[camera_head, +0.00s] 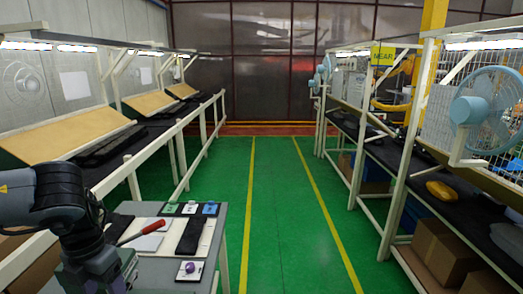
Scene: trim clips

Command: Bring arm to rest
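My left arm comes in from the left and bends down over the near left end of a small grey table (155,275). It reaches the bottom edge of the picture, and its gripper fingers do not show. My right arm and gripper are not in view. On the table lie a red-handled tool (141,232), a black strip (190,236) and a small purple object (190,267) on a white pad. I cannot tell whether my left arm touches anything on the table.
A row of small coloured cards (189,208) lies along the table's far edge. Workbenches with white frames line both sides. Cardboard boxes (440,252) sit under the right bench, which bears a yellow object (445,192) and a blue fan (487,110). The green aisle (290,230) is clear.

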